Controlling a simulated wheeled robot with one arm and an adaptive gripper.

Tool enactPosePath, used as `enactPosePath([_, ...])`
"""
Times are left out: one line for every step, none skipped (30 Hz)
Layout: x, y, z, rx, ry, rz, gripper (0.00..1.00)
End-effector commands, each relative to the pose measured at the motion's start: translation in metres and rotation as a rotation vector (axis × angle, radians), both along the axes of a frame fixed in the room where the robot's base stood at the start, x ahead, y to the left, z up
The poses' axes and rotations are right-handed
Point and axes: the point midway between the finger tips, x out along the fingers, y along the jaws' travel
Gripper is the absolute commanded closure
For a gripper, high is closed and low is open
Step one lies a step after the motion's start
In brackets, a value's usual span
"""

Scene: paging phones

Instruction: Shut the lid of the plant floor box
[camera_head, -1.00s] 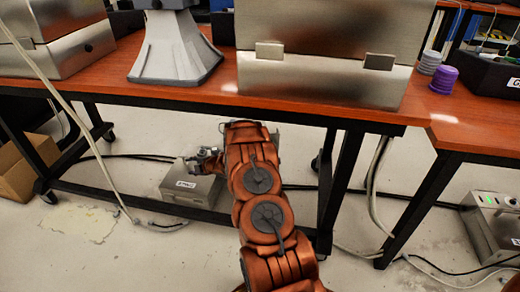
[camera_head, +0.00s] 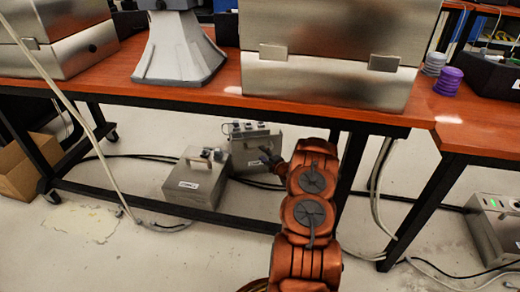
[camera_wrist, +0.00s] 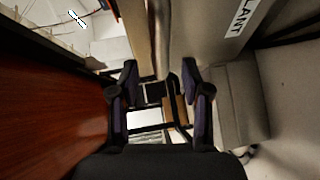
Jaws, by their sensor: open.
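Another grey floor box (camera_head: 178,190), with a label too small to read, stands to the left. The orange-brown tabletop (camera_head: 215,96) is above, with dark legs and a low crossbar. Cables lie on the floor. A cardboard box (camera_head: 25,165) is at the far left.

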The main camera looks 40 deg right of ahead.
Motion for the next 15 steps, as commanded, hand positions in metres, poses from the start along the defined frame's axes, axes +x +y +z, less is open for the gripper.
enactPosePath([0.009, 0.001, -0.005, -0.001, 0.0, 0.004, 0.53])
enactPosePath([0.012, 0.0, -0.006, 0.001, 0.002, 0.003, 0.53])
enactPosePath([0.018, -0.001, -0.008, 0.0, 0.004, 0.004, 0.53])
enactPosePath([0.022, -0.001, -0.008, 0.0, 0.004, 0.004, 0.53])
enactPosePath([0.026, -0.002, -0.009, 0.0, 0.003, 0.004, 0.53])
enactPosePath([0.031, -0.003, -0.008, 0.0, 0.001, 0.004, 0.53])
enactPosePath([0.035, -0.004, -0.008, -0.001, 0.0, 0.003, 0.53])
enactPosePath([0.038, -0.005, -0.009, -0.001, 0.0, 0.003, 0.53])
enactPosePath([0.041, -0.006, -0.01, 0.001, 0.001, 0.003, 0.53])
enactPosePath([0.044, -0.006, -0.01, 0.002, 0.002, 0.003, 0.53])
enactPosePath([0.046, -0.006, -0.011, 0.002, 0.003, 0.003, 0.53])
enactPosePath([0.049, -0.006, -0.011, 0.002, 0.004, 0.003, 0.53])
enactPosePath([0.051, -0.007, -0.011, 0.002, 0.004, 0.003, 0.53])
enactPosePath([0.052, -0.007, -0.011, 0.002, 0.004, 0.003, 0.53])
enactPosePath([0.054, -0.008, -0.011, 0.002, 0.003, 0.003, 0.53])
